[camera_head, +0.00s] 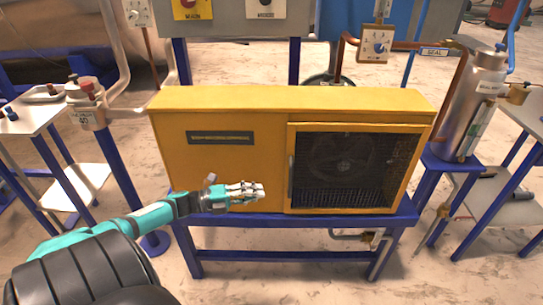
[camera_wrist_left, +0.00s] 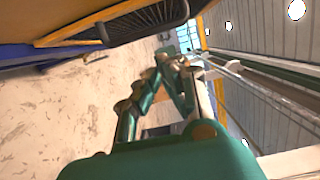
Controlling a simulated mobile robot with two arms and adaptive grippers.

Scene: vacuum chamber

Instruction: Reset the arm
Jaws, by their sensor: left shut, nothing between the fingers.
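My left arm (camera_head: 150,215) reaches in from the lower left of the head view. Its gripper (camera_head: 258,191) is shut and empty, in front of the yellow cabinet (camera_head: 215,165), a little left of the mesh door's edge. Any gap between gripper and cabinet is hard to judge. In the left wrist view the same gripper (camera_wrist_left: 178,72) shows with its fingers together and pointing away over pale floor. My right gripper is in neither view.
The cabinet stands on a blue frame (camera_head: 290,226), its mesh door (camera_head: 355,170) closed. A steel cylinder (camera_head: 478,105) stands to the right. A valve post (camera_head: 110,160) and white-topped table (camera_head: 30,112) are at left. Floor in front is clear.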

